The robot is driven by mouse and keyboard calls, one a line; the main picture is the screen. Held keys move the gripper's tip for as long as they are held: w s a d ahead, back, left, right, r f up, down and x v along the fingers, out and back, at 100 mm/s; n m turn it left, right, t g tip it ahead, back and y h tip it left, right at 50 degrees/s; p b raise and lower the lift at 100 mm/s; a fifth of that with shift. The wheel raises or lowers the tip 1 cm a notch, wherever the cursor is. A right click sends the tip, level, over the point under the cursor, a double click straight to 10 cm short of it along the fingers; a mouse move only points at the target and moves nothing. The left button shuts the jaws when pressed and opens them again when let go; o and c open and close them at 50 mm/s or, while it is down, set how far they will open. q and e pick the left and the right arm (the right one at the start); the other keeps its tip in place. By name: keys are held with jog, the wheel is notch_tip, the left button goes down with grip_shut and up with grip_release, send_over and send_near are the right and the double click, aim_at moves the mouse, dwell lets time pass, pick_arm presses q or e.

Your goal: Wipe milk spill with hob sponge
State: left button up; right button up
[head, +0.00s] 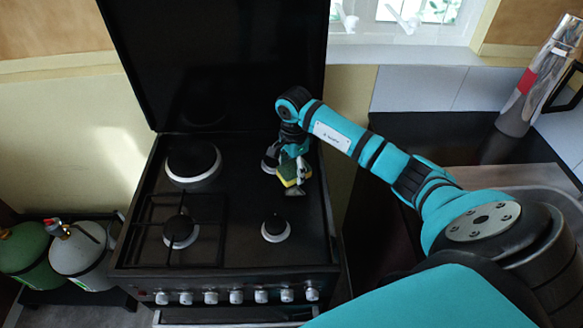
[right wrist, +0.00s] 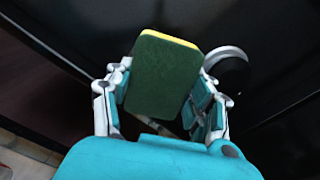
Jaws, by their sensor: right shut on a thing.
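My right gripper (head: 297,178) is over the right side of the black hob (head: 240,225), at the back right burner. It is shut on the sponge (head: 287,169), which has a yellow side and a dark green side. In the right wrist view the sponge (right wrist: 158,80) stands up between the two fingers, its green face toward the camera. I cannot tell whether the sponge touches the hob. No milk spill can be made out. My left gripper is not in view.
The hob has several burners, with a raised black grate (head: 153,232) at front left and knobs (head: 236,296) along its front. A black lid (head: 225,60) stands up behind. Gas cylinders (head: 82,252) stand at left. A dark counter (head: 420,130) with a sink lies at right.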

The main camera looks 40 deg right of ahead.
aim_at(294, 167)
jog(key=shift+w+d+r, duration=0.1)
jog(key=shift+r, duration=0.45)
jog(key=shift+w+d+r+p, duration=0.1)
jog(key=shift+r+p, duration=0.55)
jog(key=shift+r, duration=0.5)
jog(key=shift+f, duration=0.1)
